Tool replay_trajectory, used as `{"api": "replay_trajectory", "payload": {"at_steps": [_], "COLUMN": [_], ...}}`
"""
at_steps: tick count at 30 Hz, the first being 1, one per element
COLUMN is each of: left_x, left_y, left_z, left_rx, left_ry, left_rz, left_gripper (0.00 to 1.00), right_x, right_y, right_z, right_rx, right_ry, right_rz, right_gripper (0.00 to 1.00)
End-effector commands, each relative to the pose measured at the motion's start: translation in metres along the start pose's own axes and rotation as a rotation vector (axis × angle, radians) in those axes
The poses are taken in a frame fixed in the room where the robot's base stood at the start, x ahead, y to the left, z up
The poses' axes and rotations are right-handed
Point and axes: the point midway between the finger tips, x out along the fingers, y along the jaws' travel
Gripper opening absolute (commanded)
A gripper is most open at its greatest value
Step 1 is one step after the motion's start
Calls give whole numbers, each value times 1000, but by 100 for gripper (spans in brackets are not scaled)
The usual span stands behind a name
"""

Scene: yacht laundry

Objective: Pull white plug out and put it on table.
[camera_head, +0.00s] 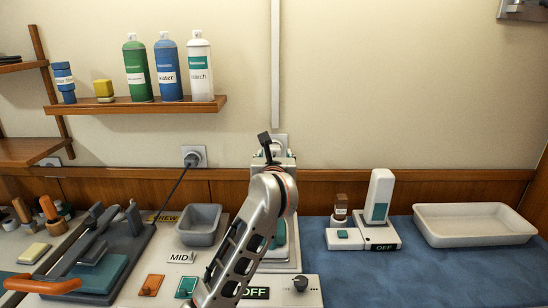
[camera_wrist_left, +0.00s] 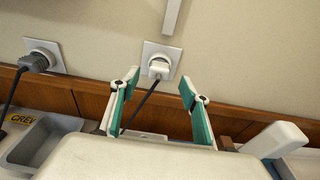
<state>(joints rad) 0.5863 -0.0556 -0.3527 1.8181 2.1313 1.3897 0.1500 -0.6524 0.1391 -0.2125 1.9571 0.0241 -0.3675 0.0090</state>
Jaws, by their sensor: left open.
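The white plug (camera_wrist_left: 158,68) sits in a square wall socket (camera_wrist_left: 150,50) in the left wrist view, with a dark cord hanging down from it. My left gripper (camera_wrist_left: 159,88) is open in front of the plug, its two teal-padded fingers to either side and apart from it. In the head view my left arm rises from the bottom to the gripper (camera_head: 266,145) at the wall. It hides the white plug there; only part of the socket (camera_head: 281,142) shows. The table has a blue top (camera_head: 440,276) on the right. My right gripper is out of view.
A dark plug (camera_head: 191,159) is in another socket to the left. A grey bin (camera_head: 202,224), a steamer-like appliance (camera_head: 95,250) and a control panel stand left. A white device (camera_head: 379,200) and white tray (camera_head: 473,222) stand right. The blue top's front is clear.

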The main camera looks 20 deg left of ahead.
Motion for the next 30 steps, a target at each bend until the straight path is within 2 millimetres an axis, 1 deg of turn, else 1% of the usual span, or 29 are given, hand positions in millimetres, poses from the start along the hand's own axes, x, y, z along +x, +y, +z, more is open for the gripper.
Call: {"api": "replay_trajectory", "payload": {"at_steps": [1,3,9,15,22,23,24,26,27,29,30], "left_x": [9,19,43,53,53,53,53,53,53,53,53], "left_y": [1,1,1,1,1,1,1,1,1,1,1], "left_z": [1,1,0,0,0,0,0,0,0,0,0], "left_rx": [3,4,4,2,2,2,2,2,2,2,2], "left_ry": [0,-1,-1,-2,-2,-2,-2,-2,-2,-2,-2], "left_rz": [3,3,2,2,2,2,2,2,2,2,2], "left_gripper": [46,46,46,46,46,41,30,15,5,5,23], "right_x": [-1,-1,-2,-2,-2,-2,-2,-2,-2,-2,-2], "right_y": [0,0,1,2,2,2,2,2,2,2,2], "right_z": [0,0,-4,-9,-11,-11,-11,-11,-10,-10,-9], "right_rx": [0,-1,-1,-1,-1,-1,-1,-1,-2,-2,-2], "right_ry": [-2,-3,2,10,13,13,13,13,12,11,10], "right_rz": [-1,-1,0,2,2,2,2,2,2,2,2], "right_gripper": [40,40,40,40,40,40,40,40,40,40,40]}}
